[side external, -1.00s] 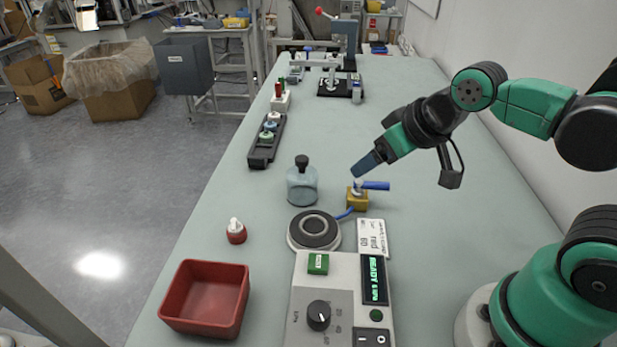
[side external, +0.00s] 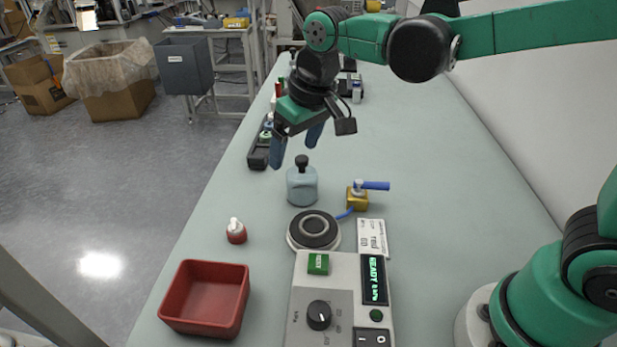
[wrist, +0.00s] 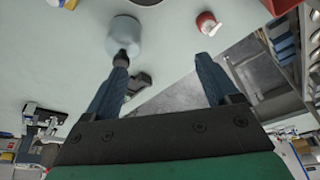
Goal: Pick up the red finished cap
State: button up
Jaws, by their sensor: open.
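The red finished cap (side external: 236,234) is a small red piece with a white tip. It stands upright on the pale green table (side external: 430,240), near the left edge and behind the red bin. In the wrist view the cap (wrist: 206,20) shows at the upper right, beyond the right fingertip. My gripper (side external: 293,155) is open and empty, with two blue fingers. It hangs above the table, behind and to the right of the cap and well apart from it. The wrist view also shows both fingers of my gripper (wrist: 161,60) spread, with nothing between them.
A grey-blue bottle with a black knob (side external: 302,187) stands close to my fingers. A round black pad (side external: 314,230), a blue-lever brass valve (side external: 357,199) and a control box (side external: 340,300) lie nearer the camera. The red bin (side external: 190,320) is front left. A black rack (side external: 257,157) stands behind.

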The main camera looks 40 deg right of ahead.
aim_at(234, 220)
jog(key=w+a+f+g, duration=0.1)
jog(key=a+f, duration=0.1)
jog(key=a, duration=0.1)
jog(key=w+a+f+n+g, duration=0.1)
jog(key=w+a+f, duration=0.1)
jog(key=a+f, duration=0.1)
jog(key=w+a+f+g, duration=0.1)
jog(key=a+f, duration=0.2)
jog(key=shift+w+a+f+h, duration=0.1)
jog(key=shift+w+a+h, duration=0.05)
jog(key=shift+w+h, duration=0.25)
jog(key=shift+a+f, duration=0.15)
jog(key=shift+f, duration=2.85)
jog(key=c, duration=0.9)
jog(key=shift+c, duration=0.2)
